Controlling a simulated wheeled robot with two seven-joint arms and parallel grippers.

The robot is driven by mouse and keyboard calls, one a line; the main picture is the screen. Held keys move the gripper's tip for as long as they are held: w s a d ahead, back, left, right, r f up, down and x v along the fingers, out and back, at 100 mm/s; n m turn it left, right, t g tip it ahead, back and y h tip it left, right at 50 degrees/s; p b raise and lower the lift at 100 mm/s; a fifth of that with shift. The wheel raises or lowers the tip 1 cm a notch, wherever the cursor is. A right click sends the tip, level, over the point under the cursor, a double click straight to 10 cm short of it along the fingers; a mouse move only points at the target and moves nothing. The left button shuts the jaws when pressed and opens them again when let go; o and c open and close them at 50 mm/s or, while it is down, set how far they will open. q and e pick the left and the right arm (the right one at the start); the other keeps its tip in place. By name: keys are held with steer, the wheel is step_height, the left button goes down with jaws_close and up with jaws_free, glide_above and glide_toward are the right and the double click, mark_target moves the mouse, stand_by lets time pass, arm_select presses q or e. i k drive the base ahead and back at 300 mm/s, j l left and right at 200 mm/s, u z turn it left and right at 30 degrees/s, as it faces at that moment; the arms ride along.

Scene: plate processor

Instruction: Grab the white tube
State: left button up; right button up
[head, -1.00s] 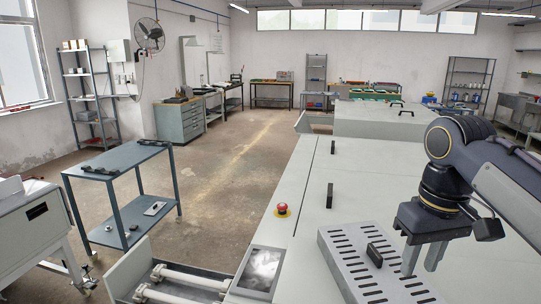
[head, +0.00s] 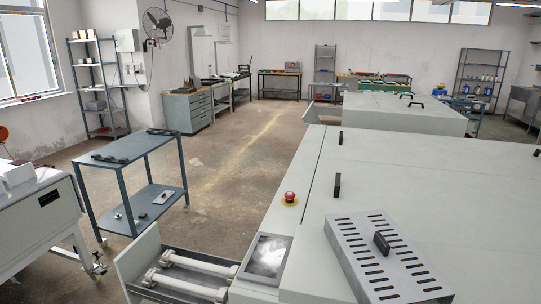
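Two white tubes lie in an open tray (head: 140,248) that sticks out from the machine at the bottom of the head view. The farther white tube (head: 200,264) and the nearer white tube (head: 185,286) run roughly side by side, each with a thicker collar near its left end. Neither of my grippers is in view, so their state and distance from the tubes do not show.
The pale machine top (head: 300,245) fills the right, with a red button (head: 290,198) and a slotted metal cover (head: 350,240) on it. A blue-grey two-level cart (head: 130,160) stands left, near a white cabinet (head: 35,225). Open floor lies between cart and machine.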

mark_target(168, 257)
steer(key=u, duration=0.85)
steer(key=i+u, duration=0.25)
steer(key=u, duration=0.15)
steer(key=i+l+u, duration=0.2)
steer(key=u, duration=0.2)
steer(key=i+l+u, duration=0.15)
steer(key=u, duration=0.2)
